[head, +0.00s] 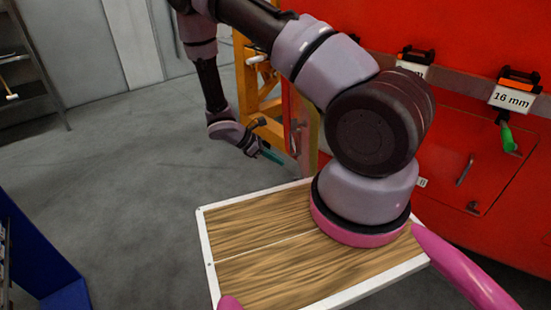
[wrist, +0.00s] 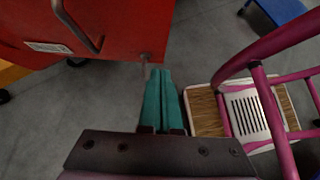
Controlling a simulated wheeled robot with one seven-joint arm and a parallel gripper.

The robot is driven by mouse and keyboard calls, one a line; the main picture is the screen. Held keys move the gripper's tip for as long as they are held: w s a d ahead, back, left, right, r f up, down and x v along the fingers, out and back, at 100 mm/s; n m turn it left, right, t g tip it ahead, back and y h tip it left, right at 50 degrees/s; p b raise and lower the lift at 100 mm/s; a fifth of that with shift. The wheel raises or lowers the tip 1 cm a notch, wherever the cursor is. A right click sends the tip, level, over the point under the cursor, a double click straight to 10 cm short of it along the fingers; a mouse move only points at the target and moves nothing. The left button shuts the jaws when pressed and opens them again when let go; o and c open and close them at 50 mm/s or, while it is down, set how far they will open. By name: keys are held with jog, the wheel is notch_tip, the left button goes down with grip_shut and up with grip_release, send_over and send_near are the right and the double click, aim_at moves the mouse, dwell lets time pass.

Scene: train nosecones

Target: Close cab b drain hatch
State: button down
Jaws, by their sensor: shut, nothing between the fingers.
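A red hatch door (head: 300,125) stands swung out from the red nosecone at its left side, seen nearly edge-on, with a small handle on its face. In the wrist view, a red panel (wrist: 110,30) with a bar handle, a white label and a small round fitting near its lower corner fills the upper left; it appears to be this door. My gripper (head: 276,159) has its teal fingers shut and empty, just left of the door in the head view. In the wrist view my gripper (wrist: 159,72) points at the panel's lower corner; contact cannot be told.
Another red hatch (head: 480,160) with a handle looks flush with the nosecone at right. A yellow frame (head: 262,85) stands behind the door. A blue object (head: 40,260) is at lower left. Grey floor is open at left.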

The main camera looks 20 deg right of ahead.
aim_at(308, 170)
jog(key=d+f, duration=0.1)
jog(key=d, duration=0.1)
jog(key=s+d+f, duration=0.1)
jog(key=d, duration=0.2)
jog(key=d+f, duration=0.1)
jog(key=d, duration=0.1)
jog(key=shift+s+d+f, duration=0.25)
jog(key=shift+s+f, duration=0.05)
jog(key=shift+d, duration=0.35)
jog(key=shift+s+d, duration=0.1)
